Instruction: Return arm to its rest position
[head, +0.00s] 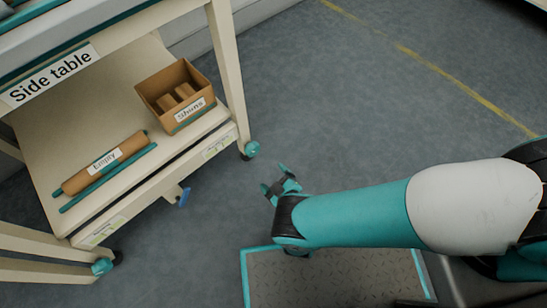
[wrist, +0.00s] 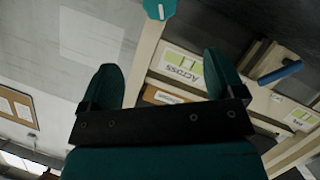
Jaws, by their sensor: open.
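My gripper (head: 273,178) is open and empty in the head view. It hangs over the grey floor, to the right of the side table and apart from it. My teal and white arm reaches in from the right edge. In the wrist view the two teal fingers of my gripper (wrist: 162,85) stand wide apart with nothing between them.
The side table (head: 25,130) stands at the left on teal casters. Its lower shelf holds a cardboard box (head: 150,92) labelled "Shuns" and a brown roll labelled "Empty" (head: 125,148) beside a teal rod (head: 108,178). A blue lever (head: 184,197) sticks out toward my gripper. Floor beyond is clear.

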